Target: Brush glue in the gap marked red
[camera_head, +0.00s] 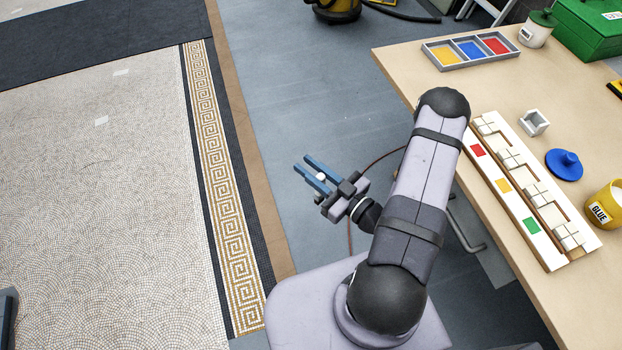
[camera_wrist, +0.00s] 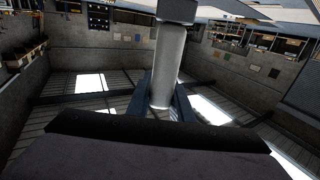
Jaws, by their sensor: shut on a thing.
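The white mosaic panel (camera_head: 513,203) lies on the table at the right, with red (camera_head: 477,150), yellow (camera_head: 503,185) and green (camera_head: 531,225) marks along its left edge. Pale tiles sit in groups beside the marks; the gap at red is too small to make out. A yellow glue pot (camera_head: 601,214) labelled GLUE stands open at the table's right. My gripper (camera_head: 313,167) is over the floor left of the table, shut on a pale, round-handled tool, probably the brush. In the wrist view its handle (camera_wrist: 168,65) stands between the fingers, with a wider block at its far end. Bristles are not clear.
A blue lid (camera_head: 565,165) and a small white holder (camera_head: 534,122) lie right of the panel. A three-colour tray (camera_head: 429,50), a white pot with green lid (camera_head: 534,36) and a green box (camera_head: 588,30) are farther back. My arm is close to the table's left edge.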

